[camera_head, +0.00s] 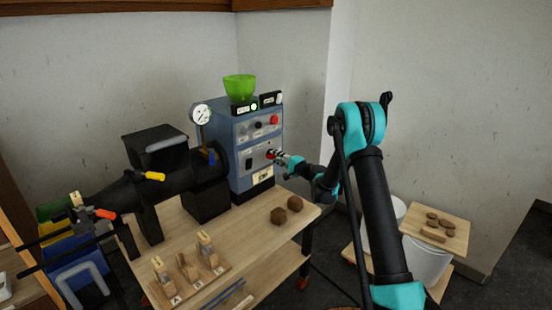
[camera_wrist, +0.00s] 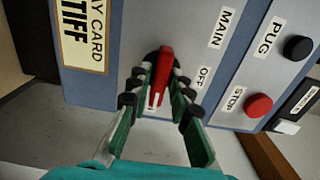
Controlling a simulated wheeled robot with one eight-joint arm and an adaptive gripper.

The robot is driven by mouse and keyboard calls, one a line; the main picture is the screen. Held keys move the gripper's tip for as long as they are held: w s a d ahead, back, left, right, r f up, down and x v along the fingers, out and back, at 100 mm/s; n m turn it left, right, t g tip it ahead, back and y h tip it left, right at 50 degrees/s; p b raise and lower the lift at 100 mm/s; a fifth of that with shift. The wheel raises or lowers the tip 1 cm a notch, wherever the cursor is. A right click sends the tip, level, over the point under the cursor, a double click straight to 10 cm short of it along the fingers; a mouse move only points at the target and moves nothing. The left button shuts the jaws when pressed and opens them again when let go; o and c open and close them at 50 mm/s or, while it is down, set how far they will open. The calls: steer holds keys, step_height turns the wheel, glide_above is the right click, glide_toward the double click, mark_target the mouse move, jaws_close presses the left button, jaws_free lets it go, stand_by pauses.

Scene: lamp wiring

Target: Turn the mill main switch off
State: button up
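The main switch has a red handle (camera_wrist: 163,72) on a dark round base, set in the grey panel of the blue mill control box (camera_head: 241,128). In the wrist view a MAIN label (camera_wrist: 222,27) and an OFF label (camera_wrist: 203,77) lie to its right. My gripper (camera_wrist: 164,75) has its green fingers on both sides of the red handle, drawn in close around it. In the head view my gripper (camera_head: 279,157) is at the switch on the front of the box, and its fingertips partly hide the handle.
In the wrist view a red STOP button (camera_wrist: 258,105) and a black PUG button (camera_wrist: 298,48) sit to the right. A green bowl (camera_head: 239,87) tops the box. Two brown lumps (camera_head: 287,208) and wooden holders (camera_head: 187,264) are on the bench (camera_head: 240,228).

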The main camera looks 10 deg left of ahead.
jaws_close()
steer(key=shift+n, duration=0.3)
steer(key=n, duration=1.7)
steer(key=shift+n, duration=0.3)
stand_by(0.3)
steer(key=shift+o, duration=2.4)
jaws_free()
